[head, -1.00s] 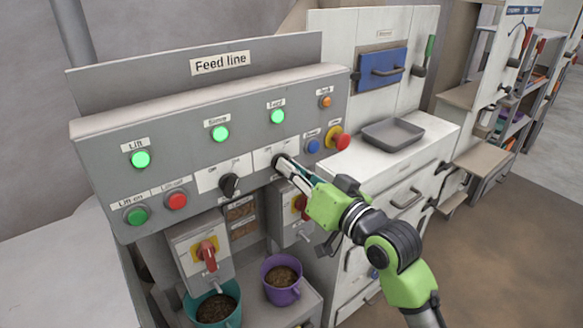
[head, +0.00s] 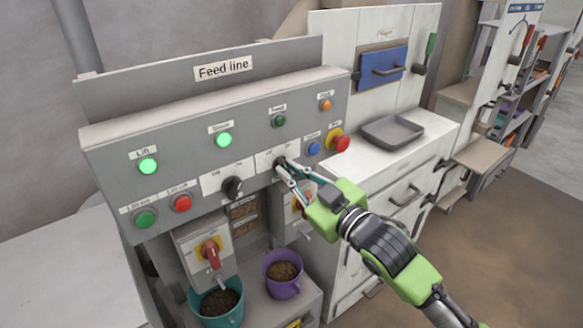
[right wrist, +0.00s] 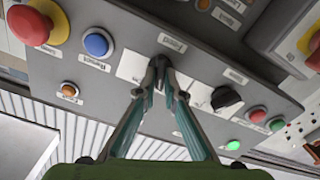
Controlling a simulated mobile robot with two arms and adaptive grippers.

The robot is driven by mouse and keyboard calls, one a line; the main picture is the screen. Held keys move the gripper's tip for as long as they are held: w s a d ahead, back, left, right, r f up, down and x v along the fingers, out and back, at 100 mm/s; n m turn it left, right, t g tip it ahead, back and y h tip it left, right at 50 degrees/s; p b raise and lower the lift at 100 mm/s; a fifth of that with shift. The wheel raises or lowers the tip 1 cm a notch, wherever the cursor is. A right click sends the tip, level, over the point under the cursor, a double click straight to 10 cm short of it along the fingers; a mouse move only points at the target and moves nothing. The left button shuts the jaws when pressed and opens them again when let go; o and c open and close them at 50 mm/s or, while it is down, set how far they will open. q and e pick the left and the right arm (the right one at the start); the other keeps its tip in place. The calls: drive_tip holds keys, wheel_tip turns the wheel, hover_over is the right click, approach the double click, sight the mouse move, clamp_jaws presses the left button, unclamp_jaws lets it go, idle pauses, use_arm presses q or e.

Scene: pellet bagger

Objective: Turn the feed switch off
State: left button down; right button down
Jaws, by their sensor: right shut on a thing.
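The feed switch (head: 280,161) is a black knob on a white plate on the grey Feed line panel (head: 110,175). It is mostly hidden by my fingertips. My right gripper (head: 284,167) is shut on the knob. In the right wrist view both fingers of the gripper (right wrist: 160,72) meet at the switch (right wrist: 160,60), on its white plate. The feed lamp (head: 279,121) above the switch is dark green and unlit. The Lift lamp (head: 148,167) and the sieve lamp (head: 224,140) glow green. My left gripper is not in view.
A second black knob (head: 232,187) is left of the feed switch. A blue button (head: 313,149) and a red emergency button (head: 340,144) are close on the right. A teal bucket (head: 216,305) and a purple bucket (head: 283,280) with pellets stand below.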

drive_tip(key=shift+f+n, duration=0.1)
drive_tip(key=shift+n, duration=0.7)
drive_tip(key=c, duration=2.1)
unclamp_jaws()
drive_tip(key=shift+c, duration=0.2)
drive_tip(key=shift+s, duration=0.1)
drive_tip(key=v, duration=1.2)
